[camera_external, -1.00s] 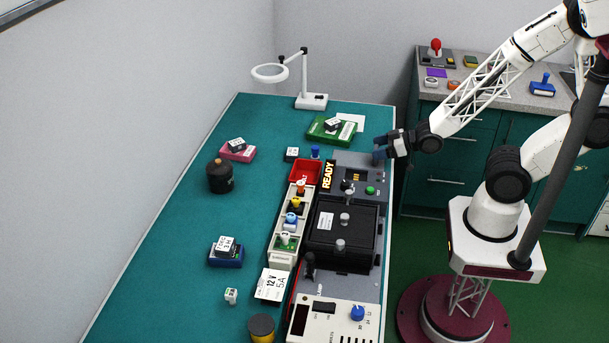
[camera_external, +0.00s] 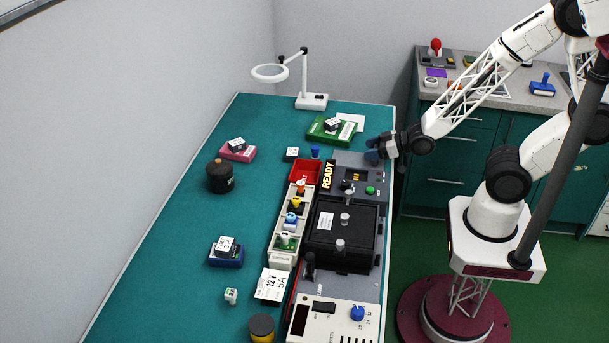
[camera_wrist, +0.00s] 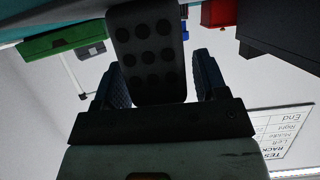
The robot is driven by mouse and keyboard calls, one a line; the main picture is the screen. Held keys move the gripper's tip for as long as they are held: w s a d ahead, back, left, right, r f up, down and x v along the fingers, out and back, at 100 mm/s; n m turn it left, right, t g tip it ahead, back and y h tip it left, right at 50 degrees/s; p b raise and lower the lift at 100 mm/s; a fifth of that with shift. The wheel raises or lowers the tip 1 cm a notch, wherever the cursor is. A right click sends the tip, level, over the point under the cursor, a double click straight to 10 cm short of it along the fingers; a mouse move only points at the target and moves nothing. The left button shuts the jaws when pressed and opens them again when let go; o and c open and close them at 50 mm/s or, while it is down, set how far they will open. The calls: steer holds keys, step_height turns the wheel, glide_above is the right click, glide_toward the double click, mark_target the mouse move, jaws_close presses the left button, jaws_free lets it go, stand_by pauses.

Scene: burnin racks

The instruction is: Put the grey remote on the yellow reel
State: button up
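The grey remote (camera_wrist: 146,60) shows in the wrist view as a dark grey slab with black round buttons. It lies between the two fingers of my gripper (camera_wrist: 160,75), which flank its long sides closely; only a thin gap shows at the right finger. In the external view my gripper (camera_external: 371,150) is above the far right edge of the teal bench, and the remote cannot be made out there. The yellow reel (camera_external: 262,337) stands at the near end of the bench, yellow below a dark top, partly cut by the frame, well away from my gripper.
A grey panel with a black box (camera_external: 340,232), a red bin (camera_external: 305,172) and a row of coloured knobs fill the bench's right side. A green case (camera_external: 332,130), a lamp (camera_external: 311,101) and a dark jar (camera_external: 220,178) stand farther back.

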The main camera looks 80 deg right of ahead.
steer(key=c, duration=0.8)
steer(key=shift+r, duration=0.8)
step_height(320, 180, up, 2)
steer(key=shift+r, duration=0.1)
steer(key=shift+s+a+r, duration=0.2)
steer(key=shift+s+a, duration=0.05)
steer(key=shift+s, duration=2.3)
steer(key=shift+s+a+r, duration=0.2)
steer(key=shift+s+a, duration=0.1)
steer(key=shift+s, duration=2.3)
steer(key=shift+s+a+r, duration=0.2)
steer(key=shift+s+a, duration=0.05)
steer(key=shift+s, duration=2.3)
steer(key=shift+s, duration=0.25)
